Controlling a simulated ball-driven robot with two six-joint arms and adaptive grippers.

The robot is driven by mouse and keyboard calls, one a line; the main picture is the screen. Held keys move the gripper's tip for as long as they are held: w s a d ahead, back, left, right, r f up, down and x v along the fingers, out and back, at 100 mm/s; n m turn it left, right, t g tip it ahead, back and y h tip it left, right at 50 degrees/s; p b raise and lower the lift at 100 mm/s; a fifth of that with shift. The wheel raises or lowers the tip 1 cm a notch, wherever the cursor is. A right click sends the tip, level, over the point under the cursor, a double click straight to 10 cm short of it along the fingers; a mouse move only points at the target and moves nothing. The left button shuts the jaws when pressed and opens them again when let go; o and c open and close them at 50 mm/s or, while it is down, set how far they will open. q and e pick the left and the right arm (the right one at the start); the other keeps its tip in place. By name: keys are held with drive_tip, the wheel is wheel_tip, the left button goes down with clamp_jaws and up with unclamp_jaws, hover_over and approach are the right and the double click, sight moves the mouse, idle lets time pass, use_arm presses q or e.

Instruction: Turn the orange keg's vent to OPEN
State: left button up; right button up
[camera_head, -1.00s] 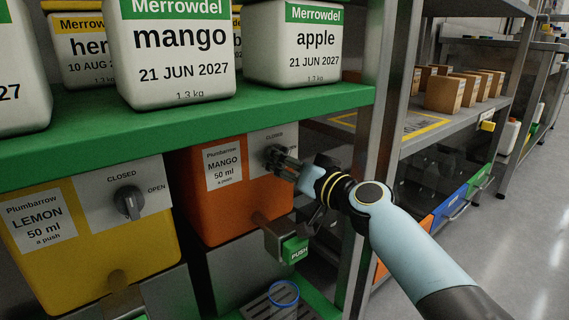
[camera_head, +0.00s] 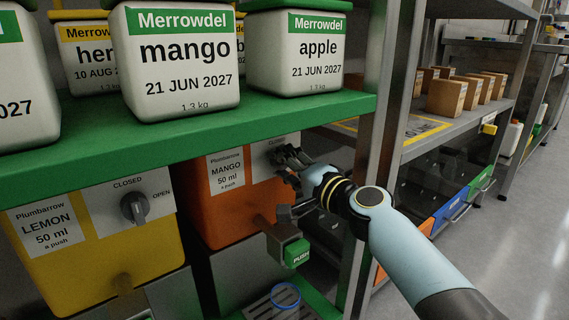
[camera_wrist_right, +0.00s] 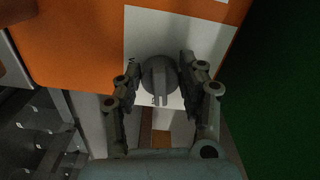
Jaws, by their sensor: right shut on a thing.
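The orange keg (camera_head: 240,213), labelled MANGO 50 ml, sits under the green shelf. Its grey vent knob is at the upper right of its front, on a white plate; my right gripper (camera_head: 287,158) mostly covers it in the head view. In the right wrist view, the vent knob (camera_wrist_right: 158,77) sits between the two fingers of my right gripper (camera_wrist_right: 164,82), which is shut on it. The knob's ridge points down that picture, towards the near edge of the white plate (camera_wrist_right: 205,35). The OPEN word is hidden in the head view. My left gripper is out of view.
A yellow LEMON keg (camera_head: 105,255) with its own knob (camera_head: 134,207) stands to the left. A green PUSH button (camera_head: 296,252) and a blue-rimmed cup (camera_head: 286,296) are below. The green shelf (camera_head: 190,133) is close above; a steel post (camera_head: 372,150) stands right.

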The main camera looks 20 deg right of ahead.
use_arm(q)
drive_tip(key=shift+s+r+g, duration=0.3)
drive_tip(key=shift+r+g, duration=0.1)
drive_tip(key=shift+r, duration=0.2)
use_arm(e)
drive_tip(key=shift+m, duration=1.1)
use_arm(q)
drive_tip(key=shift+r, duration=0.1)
use_arm(e)
drive_tip(key=o, duration=1.1)
drive_tip(key=shift+s, duration=0.1)
drive_tip(key=v, duration=1.2)
drive_tip(key=shift+r, duration=0.1)
